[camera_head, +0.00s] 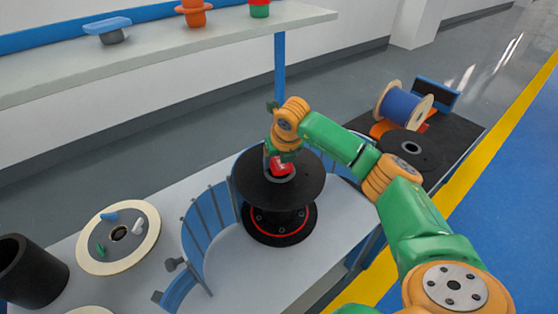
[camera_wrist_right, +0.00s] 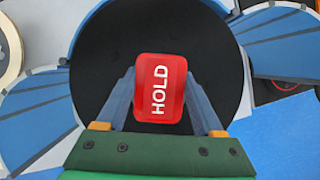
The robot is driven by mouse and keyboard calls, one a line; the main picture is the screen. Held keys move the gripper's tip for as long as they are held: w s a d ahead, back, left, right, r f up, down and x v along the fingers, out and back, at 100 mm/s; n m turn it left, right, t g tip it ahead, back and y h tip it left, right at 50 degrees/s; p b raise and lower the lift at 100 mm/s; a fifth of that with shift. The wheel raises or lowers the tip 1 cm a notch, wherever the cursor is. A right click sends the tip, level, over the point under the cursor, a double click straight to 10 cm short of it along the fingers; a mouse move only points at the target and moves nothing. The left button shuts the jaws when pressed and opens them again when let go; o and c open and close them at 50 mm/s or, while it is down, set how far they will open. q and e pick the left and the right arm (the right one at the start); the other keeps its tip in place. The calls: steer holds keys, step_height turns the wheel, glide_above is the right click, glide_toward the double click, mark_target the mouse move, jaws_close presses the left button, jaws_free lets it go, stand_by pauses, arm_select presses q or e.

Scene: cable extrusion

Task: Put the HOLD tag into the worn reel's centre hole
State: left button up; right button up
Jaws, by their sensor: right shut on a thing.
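The red HOLD tag (camera_head: 282,167) is held over the middle of a large black reel (camera_head: 252,187) on the table. In the right wrist view the tag (camera_wrist_right: 160,88) sits between the two blue-grey fingers, its white lettering turned sideways. My right gripper (camera_head: 275,158) is shut on it, pointing down at the reel's top flange. In the wrist view the black flange (camera_wrist_right: 100,65) fills the background behind the tag. The reel's centre hole is mostly hidden by the tag and gripper. I cannot tell whether the tag touches the reel. My left gripper is not in view.
Blue slatted curved guards (camera_head: 208,228) stand around the black reel. A cream-rimmed disc (camera_head: 88,256) with small coloured pieces lies left, near a black cylinder (camera_head: 35,275). A blue reel (camera_head: 402,105) and a black disc (camera_head: 412,150) occupy a dark cart at right. A shelf (camera_head: 170,48) runs behind.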

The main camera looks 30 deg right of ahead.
mark_target(284, 170)
steer(key=shift+s+f, duration=0.15)
steer(key=shift+f, duration=0.15)
steer(key=shift+s+a+f+b, duration=0.1)
steer(key=shift+f+b, duration=0.1)
steer(key=shift+b, duration=0.1)
steer(key=o, duration=1.1)
steer(key=shift+s, duration=0.1)
steer(key=shift+s+a, duration=0.1)
steer(key=p+v, duration=0.2)
steer(key=v, duration=0.1)
steer(key=p+v, duration=0.3)
steer(key=w+p+v, duration=0.1)
steer(key=p+v, duration=0.2)
steer(key=shift+s+r, duration=0.2)
steer(key=shift+r, duration=0.35)
steer(key=shift+s+r+p, duration=0.25)
steer(key=shift+r+p, duration=0.05)
steer(key=shift+r, duration=0.15)
steer(key=shift+f, duration=0.1)
